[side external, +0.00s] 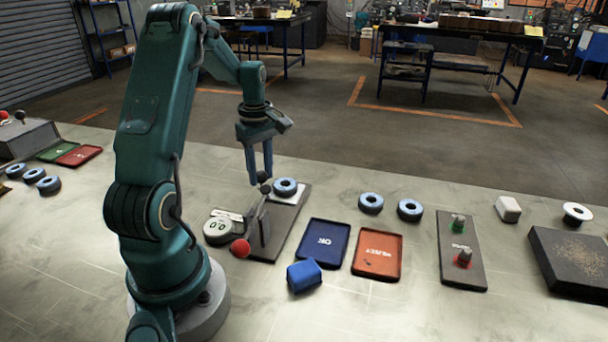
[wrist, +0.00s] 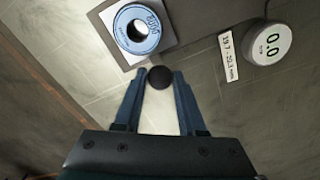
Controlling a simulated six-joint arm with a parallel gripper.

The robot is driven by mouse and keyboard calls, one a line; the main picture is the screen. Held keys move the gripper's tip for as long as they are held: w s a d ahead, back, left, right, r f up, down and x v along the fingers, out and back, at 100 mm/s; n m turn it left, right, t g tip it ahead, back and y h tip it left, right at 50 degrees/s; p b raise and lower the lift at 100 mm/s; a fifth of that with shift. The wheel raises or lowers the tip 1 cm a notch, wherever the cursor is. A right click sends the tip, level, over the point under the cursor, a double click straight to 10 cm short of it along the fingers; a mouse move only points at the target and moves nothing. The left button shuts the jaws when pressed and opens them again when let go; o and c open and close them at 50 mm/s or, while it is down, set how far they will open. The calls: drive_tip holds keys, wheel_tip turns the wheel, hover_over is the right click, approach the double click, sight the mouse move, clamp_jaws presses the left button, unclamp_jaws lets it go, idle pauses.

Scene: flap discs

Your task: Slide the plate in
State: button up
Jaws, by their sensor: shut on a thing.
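The measuring station (side external: 265,235) is a dark base with a pale sliding plate (side external: 299,193) at its far end. A blue flap disc (side external: 285,186) lies flat on that plate; in the wrist view the disc (wrist: 137,28) has a pale label ring and a dark centre hole. A round black knob (wrist: 159,77) sits just off the plate's near edge in the wrist view. My gripper (side external: 261,179) points down at the knob, and its two fingers are shut on it, one on each side. The link between knob and plate is not clear.
A round gauge (side external: 218,231) reading 0.0 and a red ball (side external: 240,248) are beside the station. A blue OK tray (side external: 323,243), an orange reject tray (side external: 377,255) and a blue block (side external: 304,276) lie to the right. Loose discs (side external: 371,203) lie behind the trays.

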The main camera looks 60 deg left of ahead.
drive_tip(key=shift+s+d, duration=2.55)
drive_tip(key=shift+s, duration=0.05)
drive_tip(key=o, duration=1)
wheel_tip(320, 180, up, 8)
drive_tip(key=shift+d, duration=0.1)
